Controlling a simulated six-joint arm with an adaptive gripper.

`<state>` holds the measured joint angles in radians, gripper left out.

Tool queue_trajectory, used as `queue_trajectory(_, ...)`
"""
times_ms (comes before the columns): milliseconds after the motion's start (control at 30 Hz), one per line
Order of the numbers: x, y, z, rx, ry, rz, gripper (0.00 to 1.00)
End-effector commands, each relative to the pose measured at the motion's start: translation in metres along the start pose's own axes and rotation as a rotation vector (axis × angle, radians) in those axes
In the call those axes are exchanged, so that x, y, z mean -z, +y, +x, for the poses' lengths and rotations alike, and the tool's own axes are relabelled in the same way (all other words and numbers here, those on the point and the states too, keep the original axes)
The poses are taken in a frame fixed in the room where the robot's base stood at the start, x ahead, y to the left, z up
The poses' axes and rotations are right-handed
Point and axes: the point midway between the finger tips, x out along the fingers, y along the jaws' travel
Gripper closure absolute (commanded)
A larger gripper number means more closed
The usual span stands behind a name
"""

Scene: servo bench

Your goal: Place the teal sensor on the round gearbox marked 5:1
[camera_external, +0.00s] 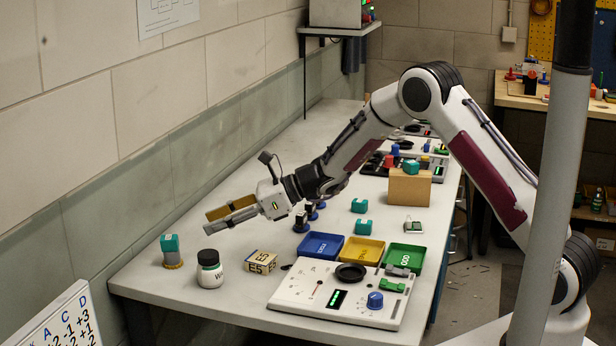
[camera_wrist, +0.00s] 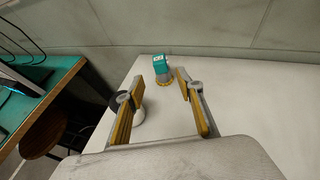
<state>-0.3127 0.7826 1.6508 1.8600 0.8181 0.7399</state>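A teal sensor (camera_external: 170,243) sits upright on a round grey gearbox (camera_external: 173,262) with a yellow ring at its base, at the left end of the bench. The wrist view shows this teal sensor (camera_wrist: 168,63) and gearbox (camera_wrist: 164,79) beyond my fingertips. I cannot read a ratio on the gearbox. My gripper (camera_external: 208,220) is open and empty, above and to the right of the stack, apart from it. Other teal pieces lie mid-bench (camera_external: 359,205), (camera_external: 362,227), and one is on a wooden block (camera_external: 411,167). Dark round pieces (camera_external: 301,222) stand behind the trays.
A white jar with a black lid (camera_external: 210,270) stands below my gripper, right of the stack. The wall runs behind the bench.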

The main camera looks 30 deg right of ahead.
Motion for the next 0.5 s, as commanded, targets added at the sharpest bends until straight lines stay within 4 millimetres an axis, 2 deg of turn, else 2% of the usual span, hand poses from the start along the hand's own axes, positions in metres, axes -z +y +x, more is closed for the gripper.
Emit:
queue_trajectory(267, -0.009, 0.004, -0.012, -0.011, 0.007, -0.051, 0.63)
queue_trajectory(500, -0.032, 0.021, -0.05, -0.048, 0.039, -0.221, 0.63)
